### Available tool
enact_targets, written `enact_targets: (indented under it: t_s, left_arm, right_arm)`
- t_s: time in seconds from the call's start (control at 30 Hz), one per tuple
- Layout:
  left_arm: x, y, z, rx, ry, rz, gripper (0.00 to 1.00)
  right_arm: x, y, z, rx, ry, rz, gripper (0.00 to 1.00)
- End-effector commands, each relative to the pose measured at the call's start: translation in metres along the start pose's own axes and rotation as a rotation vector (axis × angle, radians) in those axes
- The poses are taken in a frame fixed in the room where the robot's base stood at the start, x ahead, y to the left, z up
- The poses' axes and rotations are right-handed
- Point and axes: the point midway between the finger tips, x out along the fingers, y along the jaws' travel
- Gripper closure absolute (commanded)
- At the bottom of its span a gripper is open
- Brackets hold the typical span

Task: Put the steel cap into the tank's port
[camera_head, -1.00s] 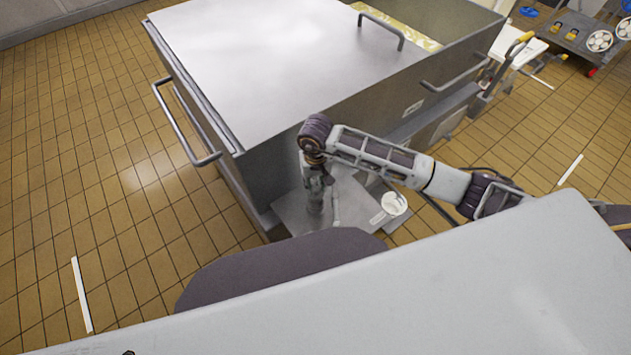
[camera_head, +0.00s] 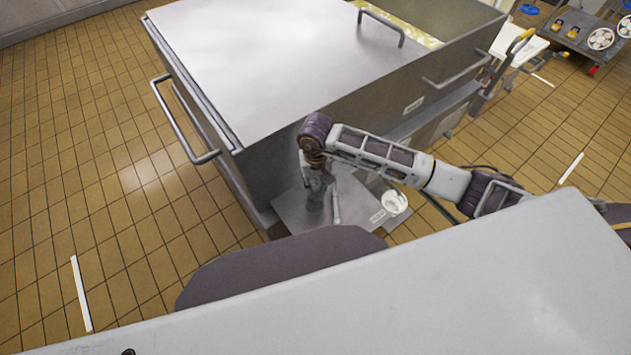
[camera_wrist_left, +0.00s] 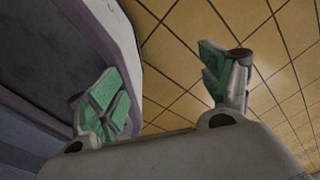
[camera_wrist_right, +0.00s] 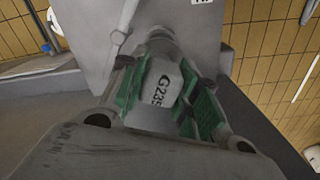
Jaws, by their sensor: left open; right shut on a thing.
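My right gripper (camera_head: 317,188) points down over a grey metal plate (camera_head: 352,205) beside the large steel vat. In the right wrist view its green-padded fingers (camera_wrist_right: 165,95) are shut on a grey piece marked with dark characters (camera_wrist_right: 163,82), which I take to be the steel cap. The far end of the piece is over or against the plate; I cannot tell whether it touches, and the port is hidden behind it. My left gripper (camera_wrist_left: 168,95) is open and empty above the tiled floor in the left wrist view; it is not in the head view.
The steel vat (camera_head: 250,50) with side handles stands close behind the right gripper. A thin upright lever (camera_head: 336,208) is just right of it. A white round part (camera_head: 394,203) lies farther right. A cart (camera_head: 575,38) stands at the back right. The tiled floor at left is clear.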

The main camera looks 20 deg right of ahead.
Motion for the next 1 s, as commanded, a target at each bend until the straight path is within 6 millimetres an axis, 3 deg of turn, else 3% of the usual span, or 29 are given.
enact_targets:
  t_s: [1.0]
  left_arm:
    - [0.018, -0.005, -0.002, 0.0, 0.006, -0.007, 0.26]
  right_arm:
    - [0.019, 0.0, -0.001, 0.0, 0.002, 0.0, 0.97]
